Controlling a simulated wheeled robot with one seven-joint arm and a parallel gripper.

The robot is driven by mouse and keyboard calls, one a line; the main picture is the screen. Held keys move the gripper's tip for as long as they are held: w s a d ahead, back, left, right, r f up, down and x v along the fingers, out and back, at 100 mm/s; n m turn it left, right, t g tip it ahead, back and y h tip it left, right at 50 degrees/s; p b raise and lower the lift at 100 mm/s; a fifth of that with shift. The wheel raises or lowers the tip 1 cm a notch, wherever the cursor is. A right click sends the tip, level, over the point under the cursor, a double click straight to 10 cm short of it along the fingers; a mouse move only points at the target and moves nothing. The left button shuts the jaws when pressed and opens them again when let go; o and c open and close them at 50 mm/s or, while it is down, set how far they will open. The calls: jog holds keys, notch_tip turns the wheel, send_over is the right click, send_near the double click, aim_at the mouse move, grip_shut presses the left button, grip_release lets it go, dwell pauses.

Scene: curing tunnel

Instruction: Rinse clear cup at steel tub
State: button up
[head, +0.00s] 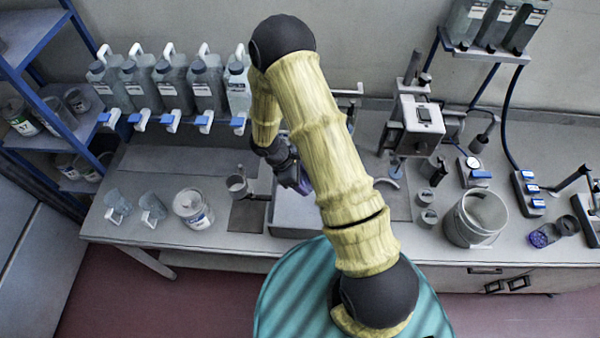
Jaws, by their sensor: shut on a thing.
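My gripper (287,172) is left of my forearm, above the left part of the steel tub (289,214). It is shut on what looks like the clear cup (304,187), of which only a small purple-tinted part shows. My arm hides the rest of it, so its tilt and contents cannot be told. The tub is a pale rectangular basin in the bench, and my arm covers its middle and right.
Two clear cups (117,206) and a labelled white jar (192,208) stand further left. Several tap bottles (171,85) line the back. A bucket (475,217) and a purple-stained cup (542,236) are at right.

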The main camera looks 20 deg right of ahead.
jog(key=shift+s+r, duration=0.1)
jog(key=shift+s, duration=0.1)
jog(key=shift+w+f, duration=0.1)
jog(key=shift+f, duration=0.25)
jog(key=shift+d+f, duration=0.1)
jog(key=shift+f, duration=2.45)
jog(key=shift+f+b, duration=3.45)
jog(key=shift+f, duration=1.95)
jog(key=shift+r, duration=0.1)
jog(key=shift+r+p, duration=3.45)
jog(key=shift+r, duration=4.3)
